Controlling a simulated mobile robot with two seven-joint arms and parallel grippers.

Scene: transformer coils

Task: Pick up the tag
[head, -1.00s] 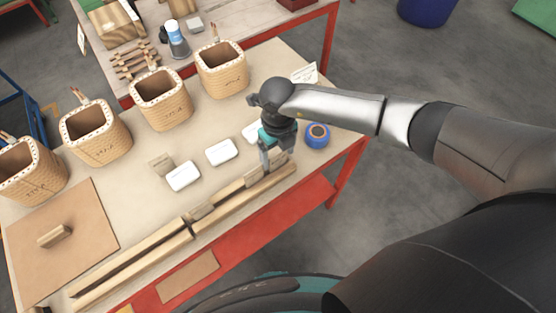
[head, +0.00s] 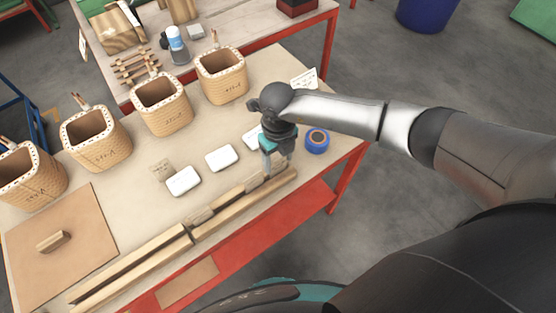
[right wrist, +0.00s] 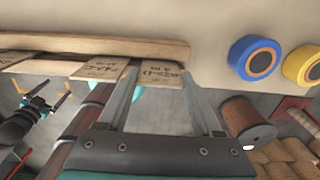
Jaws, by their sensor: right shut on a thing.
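The tag (right wrist: 162,76) is a small tan wooden plate with dark lettering in the right wrist view. It stands at the wooden rail, between the fingertips of my right gripper (right wrist: 162,84), which is shut on it. In the head view my right gripper (head: 277,170) points down at the right end of the slotted rail (head: 235,205); its fingers hide the held tag there. A second lettered tag (right wrist: 102,68) stands beside it in the rail. My left gripper is not in view.
White boxes (head: 183,181) and a loose small plate (head: 161,170) lie behind the rail. Several wound coils (head: 162,104) line the table's back. A blue tape roll (head: 317,140) sits right of my gripper. A brown board (head: 70,220) lies at left.

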